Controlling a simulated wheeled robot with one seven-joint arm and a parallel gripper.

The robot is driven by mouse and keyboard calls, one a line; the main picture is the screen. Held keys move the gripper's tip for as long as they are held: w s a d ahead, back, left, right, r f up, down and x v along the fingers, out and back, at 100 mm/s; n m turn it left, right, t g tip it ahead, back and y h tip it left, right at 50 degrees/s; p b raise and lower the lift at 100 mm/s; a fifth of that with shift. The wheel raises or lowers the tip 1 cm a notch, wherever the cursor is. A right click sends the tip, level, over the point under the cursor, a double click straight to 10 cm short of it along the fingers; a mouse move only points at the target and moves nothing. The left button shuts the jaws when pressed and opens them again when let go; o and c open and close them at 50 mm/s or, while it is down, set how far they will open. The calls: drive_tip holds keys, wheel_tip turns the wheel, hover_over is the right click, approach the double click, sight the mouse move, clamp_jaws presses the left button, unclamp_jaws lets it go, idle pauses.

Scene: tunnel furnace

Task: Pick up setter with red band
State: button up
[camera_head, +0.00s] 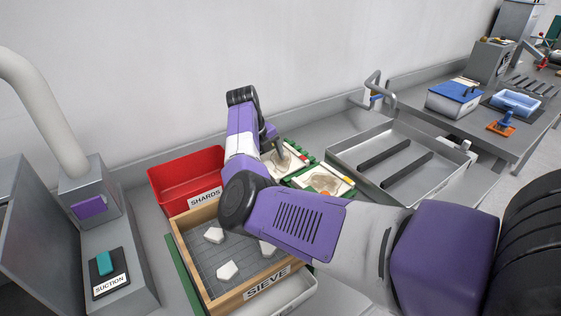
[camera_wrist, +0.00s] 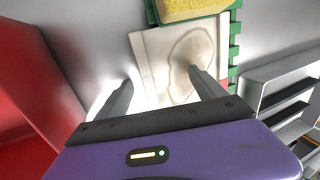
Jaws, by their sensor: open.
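A cream setter (camera_head: 283,160) with a brownish ring-shaped stain lies in a green holder behind my arm. A small red band (camera_head: 304,158) shows at its right end. In the wrist view, the setter (camera_wrist: 165,55) is ahead of the fingers, with a bit of red (camera_wrist: 224,84) at its lower right. A second stained setter (camera_head: 322,181) with a yellowish mark lies in front of it. My gripper (camera_wrist: 160,75) is open and empty. In the picture, its right finger overlaps the setter and its left finger lies beside the setter's left edge. Contact cannot be told.
A red SHARDS bin (camera_head: 183,176) stands left of the setters. A wooden SIEVE box (camera_head: 190,262) with white pieces is in front. A metal tray (camera_head: 345,155) with dark bars is to the right. A yellow spongy block (camera_wrist: 190,8) borders the setter in the wrist view.

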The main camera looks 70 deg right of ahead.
drive_tip(key=shift+f, duration=0.15)
drive_tip(key=c, duration=1.7)
drive_tip(key=shift+s+f, duration=0.1)
clamp_jaws()
